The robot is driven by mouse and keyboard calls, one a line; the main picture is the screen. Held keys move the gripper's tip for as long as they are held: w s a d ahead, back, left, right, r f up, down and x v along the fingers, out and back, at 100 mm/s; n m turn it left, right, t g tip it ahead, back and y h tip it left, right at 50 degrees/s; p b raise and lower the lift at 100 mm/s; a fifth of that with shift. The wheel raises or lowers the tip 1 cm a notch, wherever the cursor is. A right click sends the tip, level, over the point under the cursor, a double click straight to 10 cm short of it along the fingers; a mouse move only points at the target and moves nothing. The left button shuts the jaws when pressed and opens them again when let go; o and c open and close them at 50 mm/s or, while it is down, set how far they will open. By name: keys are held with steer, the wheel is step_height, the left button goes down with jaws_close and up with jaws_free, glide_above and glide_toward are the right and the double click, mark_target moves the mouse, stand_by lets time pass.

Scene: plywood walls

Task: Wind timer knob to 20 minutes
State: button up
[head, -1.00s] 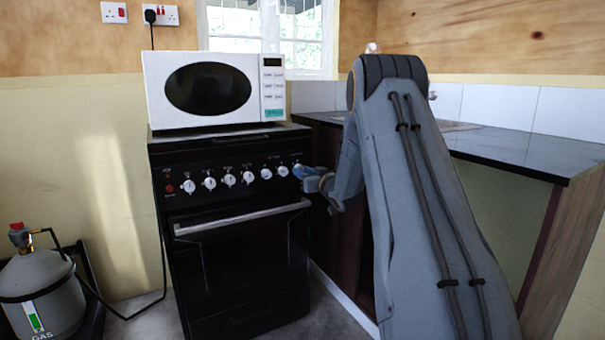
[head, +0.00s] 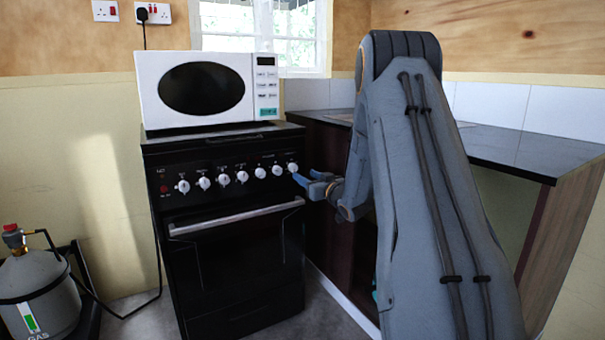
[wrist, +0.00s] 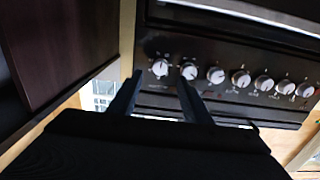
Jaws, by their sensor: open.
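The black cooker's control panel carries a row of white knobs. The end knob (head: 292,167) is rightmost in the head view and leftmost in the wrist view (wrist: 160,67), which is upside down. The panel lettering is too small to read, so I cannot tell which knob is the timer. My gripper (head: 307,178) is open and empty, just right of and below the end knob. In the wrist view, my gripper (wrist: 157,80) has its fingers either side of the end knob in the picture, with the right fingertip near the second knob (wrist: 189,71). I see no contact.
A white microwave (head: 206,90) stands on the cooker top. The oven handle (head: 235,219) sticks out below the knobs. A dark worktop (head: 500,149) with a cabinet stands to the right. A gas bottle (head: 38,290) stands at the far left.

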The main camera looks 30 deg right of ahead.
steer(key=shift+s, duration=0.25)
steer(key=shift+a, duration=0.1)
